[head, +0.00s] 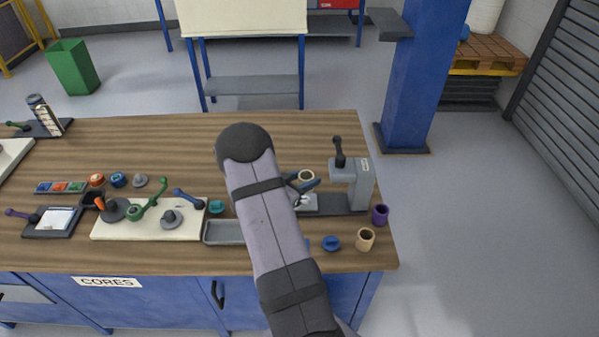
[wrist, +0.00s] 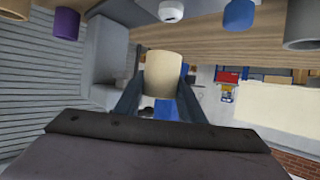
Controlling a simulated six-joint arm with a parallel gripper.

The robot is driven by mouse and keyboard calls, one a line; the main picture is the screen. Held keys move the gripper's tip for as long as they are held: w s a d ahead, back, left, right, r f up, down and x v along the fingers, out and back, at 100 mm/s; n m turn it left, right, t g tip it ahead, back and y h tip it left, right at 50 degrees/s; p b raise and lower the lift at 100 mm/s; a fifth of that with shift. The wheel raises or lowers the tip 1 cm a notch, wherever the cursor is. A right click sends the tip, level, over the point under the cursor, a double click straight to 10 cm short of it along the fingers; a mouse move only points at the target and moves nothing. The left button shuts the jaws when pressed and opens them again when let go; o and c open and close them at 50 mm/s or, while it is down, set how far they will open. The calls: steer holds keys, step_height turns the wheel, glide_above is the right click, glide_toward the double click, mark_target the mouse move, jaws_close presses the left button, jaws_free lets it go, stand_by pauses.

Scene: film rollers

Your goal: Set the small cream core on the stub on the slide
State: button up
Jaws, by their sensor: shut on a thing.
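The small cream core (head: 306,175) is held in my gripper (head: 304,184), off to the right of my arm in the head view. In the wrist view the cream core (wrist: 163,72) sits between the two fingers of my gripper (wrist: 160,88), which are shut on its sides. The pale slide (head: 307,203) lies at the left of the grey press-like stand (head: 358,185), just below the gripper in the head view. The stub is too small and partly covered by the gripper to make out in the head view. The core appears above the slide, not visibly touching it.
A tan core (head: 366,239), a purple core (head: 380,214) and a blue part (head: 332,243) stand near the table's front right. A grey tray (head: 225,232) and a cream board (head: 110,229) with several parts lie left of my arm. The stand's upright rises close right.

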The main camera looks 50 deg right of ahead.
mark_target(305, 199)
steer(key=shift+f, duration=0.25)
steer(key=shift+f+b, duration=2.7)
steer(key=shift+f, duration=0.1)
steer(key=o, duration=1.1)
steer(key=shift+b+v, duration=0.7)
steer(key=shift+v, duration=2.9)
